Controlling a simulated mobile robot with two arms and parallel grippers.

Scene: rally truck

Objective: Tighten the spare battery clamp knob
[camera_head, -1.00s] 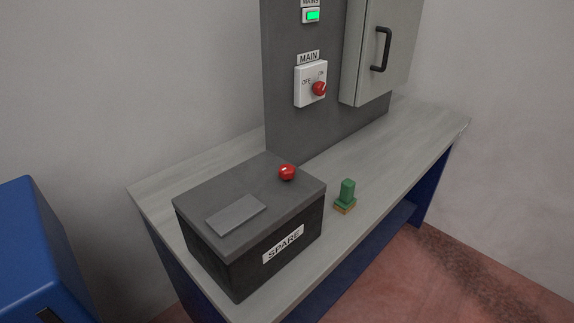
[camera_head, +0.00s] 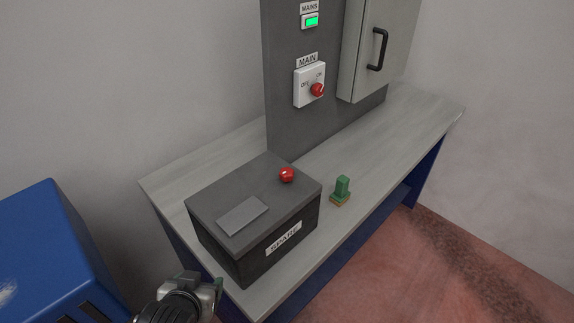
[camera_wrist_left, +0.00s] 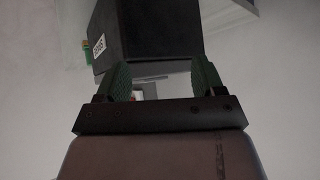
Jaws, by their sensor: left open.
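The spare battery (camera_head: 255,215) is a dark grey box with a SPARE label, standing on the near left part of the bench. Its red clamp knob (camera_head: 287,175) sits on top, near the back right of the lid. My left gripper (camera_head: 218,290) is low in the head view, in front of the bench edge and apart from the box. In the left wrist view its two green-padded fingers (camera_wrist_left: 164,82) are spread, with nothing between them. My right gripper is not in view.
The grey bench top (camera_head: 405,125) is mostly clear to the right. A small green block on a tan base (camera_head: 341,190) stands right of the battery. Behind are a panel with a red MAIN switch (camera_head: 317,90) and a cabinet (camera_head: 375,40). A blue cabinet (camera_head: 55,250) stands at left.

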